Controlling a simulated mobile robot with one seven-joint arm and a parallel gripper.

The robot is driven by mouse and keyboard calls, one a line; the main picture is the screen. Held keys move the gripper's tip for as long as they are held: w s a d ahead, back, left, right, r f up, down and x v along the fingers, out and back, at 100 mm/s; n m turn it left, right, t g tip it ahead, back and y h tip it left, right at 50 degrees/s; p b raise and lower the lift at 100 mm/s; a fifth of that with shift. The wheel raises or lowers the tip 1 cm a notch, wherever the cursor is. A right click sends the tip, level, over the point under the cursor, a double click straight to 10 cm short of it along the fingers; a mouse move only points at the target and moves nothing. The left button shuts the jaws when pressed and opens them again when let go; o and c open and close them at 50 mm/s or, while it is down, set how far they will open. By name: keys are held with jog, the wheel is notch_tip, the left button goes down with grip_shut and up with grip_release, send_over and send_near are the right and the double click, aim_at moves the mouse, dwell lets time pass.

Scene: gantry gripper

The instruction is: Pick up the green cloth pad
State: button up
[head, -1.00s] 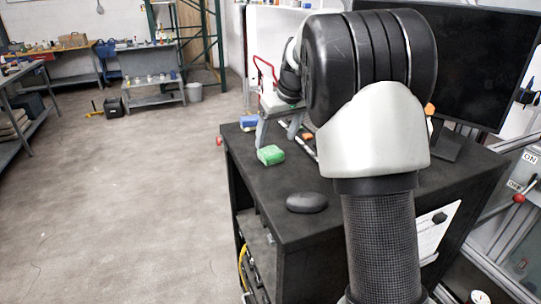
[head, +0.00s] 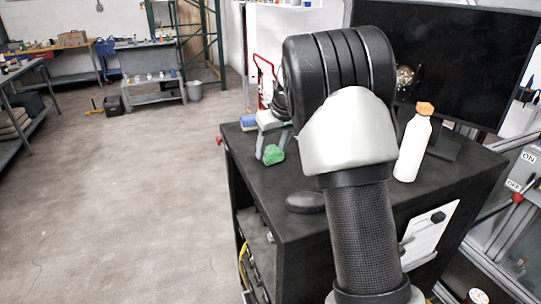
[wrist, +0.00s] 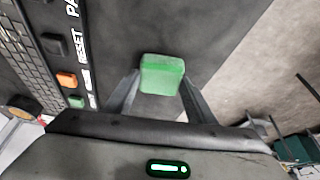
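The green cloth pad (head: 274,155) lies on the black cart top near its left edge in the head view. In the wrist view, the pad (wrist: 161,75) shows between the two grey fingers, close to their tips. My gripper (wrist: 160,82) is open, with one finger on each side of the pad. Whether either finger touches the pad I cannot tell. In the head view my gripper (head: 272,142) is low at the pad, partly hidden by my own arm.
A dark mouse (head: 306,202) lies nearer on the cart top (head: 300,225). A white bottle with an orange cap (head: 412,145) stands to the right, before a monitor (head: 455,60). A blue item (head: 248,121) lies behind the pad. A keyboard (wrist: 35,60) is at left in the wrist view.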

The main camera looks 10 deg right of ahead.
aim_at(272, 152)
jog(key=shift+c, duration=0.8)
notch_tip(272, 152, up, 10)
